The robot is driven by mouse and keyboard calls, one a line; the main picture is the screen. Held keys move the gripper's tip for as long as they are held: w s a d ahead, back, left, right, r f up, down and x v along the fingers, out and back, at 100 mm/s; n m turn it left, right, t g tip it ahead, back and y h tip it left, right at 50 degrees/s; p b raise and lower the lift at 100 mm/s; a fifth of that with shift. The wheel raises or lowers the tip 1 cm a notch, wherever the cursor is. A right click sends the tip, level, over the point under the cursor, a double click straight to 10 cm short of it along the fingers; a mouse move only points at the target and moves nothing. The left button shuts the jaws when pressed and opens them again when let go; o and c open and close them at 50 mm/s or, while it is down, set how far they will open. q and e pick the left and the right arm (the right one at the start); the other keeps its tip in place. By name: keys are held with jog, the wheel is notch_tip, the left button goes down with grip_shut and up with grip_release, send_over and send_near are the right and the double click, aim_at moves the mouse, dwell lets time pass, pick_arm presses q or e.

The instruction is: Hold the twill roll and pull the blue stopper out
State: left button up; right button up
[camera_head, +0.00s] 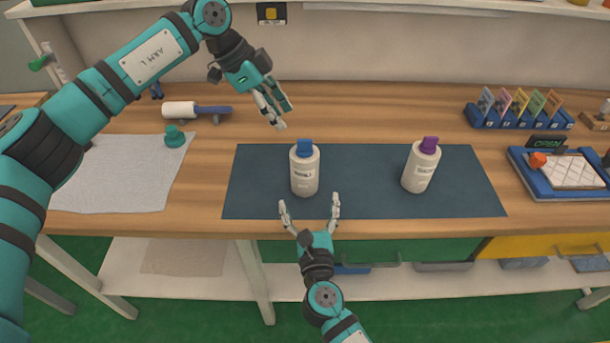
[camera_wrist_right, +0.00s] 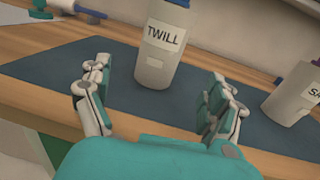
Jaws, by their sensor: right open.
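The twill roll (camera_head: 304,175) is a white bottle-like cylinder standing upright on the dark blue mat, with the blue stopper (camera_head: 304,147) in its top. Its TWILL label shows in the right wrist view (camera_wrist_right: 158,62), where the stopper (camera_wrist_right: 178,3) is cut by the top edge. My right gripper (camera_head: 310,208) is open and empty, just in front of the roll, its fingers spread to either side and apart from it. My left gripper (camera_head: 286,117) is above and behind the roll, left of the stopper; its fingertips look apart, with nothing between them.
A second white roll (camera_head: 420,170) with a purple stopper (camera_head: 429,144) stands to the right on the mat (camera_head: 462,195). A grey cloth (camera_head: 120,180), a teal knob-like piece (camera_head: 174,136) and a white roller (camera_head: 180,110) are left. A card rack (camera_head: 520,118) and blue tray (camera_head: 540,190) are right.

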aim_at(304, 140)
jog(key=w, duration=0.7)
jog(key=w+a, duration=0.1)
jog(key=w, duration=0.2)
jog(key=shift+w, duration=0.15)
jog(key=shift+c, duration=0.4)
jog(key=c, duration=1.5)
pick_arm(q)
jog(key=d+r+y, duration=0.4)
jog(key=f, duration=0.5)
jog(key=shift+s+d+f, duration=0.1)
jog(key=shift+s+f, duration=0.15)
jog(key=shift+s, duration=0.05)
jog(key=shift+w+d+f, duration=0.1)
jog(key=shift+d+f, duration=0.1)
jog(key=shift+f, duration=0.85)
jog(key=shift+w+d+f, duration=0.1)
jog(key=shift+d+f, duration=0.15)
jog(key=shift+f, duration=0.75)
jog(key=shift+w+d+f, duration=0.1)
jog(key=shift+d+f, duration=0.1)
jog(key=shift+f, duration=0.85)
